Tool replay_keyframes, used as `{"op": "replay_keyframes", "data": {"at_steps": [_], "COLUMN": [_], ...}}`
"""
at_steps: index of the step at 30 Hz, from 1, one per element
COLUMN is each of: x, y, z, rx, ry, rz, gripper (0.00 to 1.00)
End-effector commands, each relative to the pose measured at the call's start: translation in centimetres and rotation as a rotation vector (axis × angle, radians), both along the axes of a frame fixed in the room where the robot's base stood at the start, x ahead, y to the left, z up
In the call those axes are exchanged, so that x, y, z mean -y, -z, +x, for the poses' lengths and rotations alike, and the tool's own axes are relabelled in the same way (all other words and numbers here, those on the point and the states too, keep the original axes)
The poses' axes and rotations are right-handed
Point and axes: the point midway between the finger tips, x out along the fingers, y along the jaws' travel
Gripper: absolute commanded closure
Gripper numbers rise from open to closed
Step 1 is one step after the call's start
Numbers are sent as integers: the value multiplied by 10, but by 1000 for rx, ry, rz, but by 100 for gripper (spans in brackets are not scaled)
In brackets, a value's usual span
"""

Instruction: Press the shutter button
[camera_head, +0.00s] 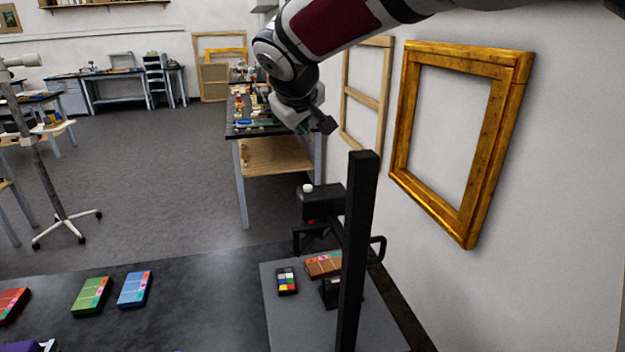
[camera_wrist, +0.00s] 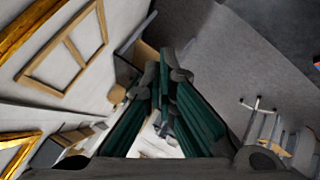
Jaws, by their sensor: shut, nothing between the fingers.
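A black copy-stand camera (camera_head: 322,203) is mounted on a black upright column (camera_head: 357,240) in the head view. A small white button (camera_head: 308,188) sits on top of its left end, with a red spot lower on the body. My gripper (camera_head: 304,129) is above the camera and apart from the button, with clear air between them. In the wrist view its dark green fingers (camera_wrist: 163,85) converge, shut and empty. I cannot make out the button in the wrist view. My wrist partly hides the fingers in the head view.
The stand's grey baseboard (camera_head: 287,328) carries a colour chart (camera_head: 287,281) and a brown box (camera_head: 323,264). Coloured boxes, including a blue one (camera_head: 134,289), lie on the dark table. A gilt frame (camera_head: 397,130) hangs on the right wall. Black side arms flank the camera.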

Motion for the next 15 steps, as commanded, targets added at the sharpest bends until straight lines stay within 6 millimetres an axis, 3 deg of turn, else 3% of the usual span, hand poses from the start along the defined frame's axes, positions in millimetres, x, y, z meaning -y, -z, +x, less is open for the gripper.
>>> {"op": "replay_keyframes", "data": {"at_steps": [8,15], "x": [0,0], "y": [2,26], "z": [0,2], "rx": [-1,-1], "ry": [1,-2], "rz": [0,-1], "gripper": [100,100]}}
